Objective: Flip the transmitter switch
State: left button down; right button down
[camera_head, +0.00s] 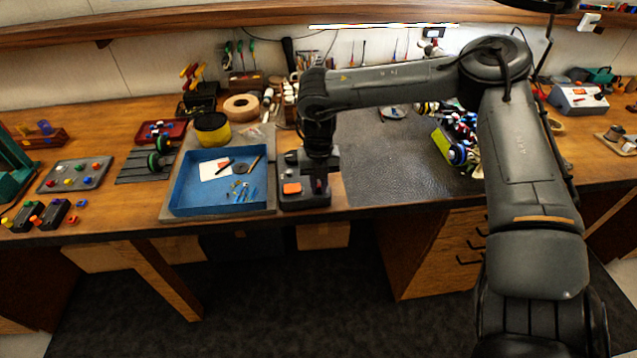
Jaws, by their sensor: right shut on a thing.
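The transmitter (304,201) is a dark grey box with an orange patch on its front. It sits near the bench's front edge, just right of the blue tray. My right gripper (319,184) comes down from above over the right part of the transmitter, with its fingers pointing down. It is shut on a part of the transmitter at its right side. The switch itself is too small and too covered by the gripper to make out. My left gripper is not in view.
The blue tray (179,190) holds small parts and a white card. A grey mat (372,160) lies bare to the right of the gripper. The racecar (460,137) stands beyond it, partly behind my right arm. Tape rolls, tools and jars line the back.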

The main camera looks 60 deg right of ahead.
jog(key=shift+d, duration=0.1)
jog(key=shift+w+d+g+y, duration=0.15)
jog(key=shift+d+g+y, duration=0.1)
jog(key=shift+g+y, duration=0.5)
jog(key=shift+w+d+g+y+p, duration=0.2)
jog(key=shift+g+y+p, duration=0.5)
jog(key=shift+y, duration=0.35)
jog(key=c, duration=1.1)
grip_release()
jog(key=shift+r, duration=0.15)
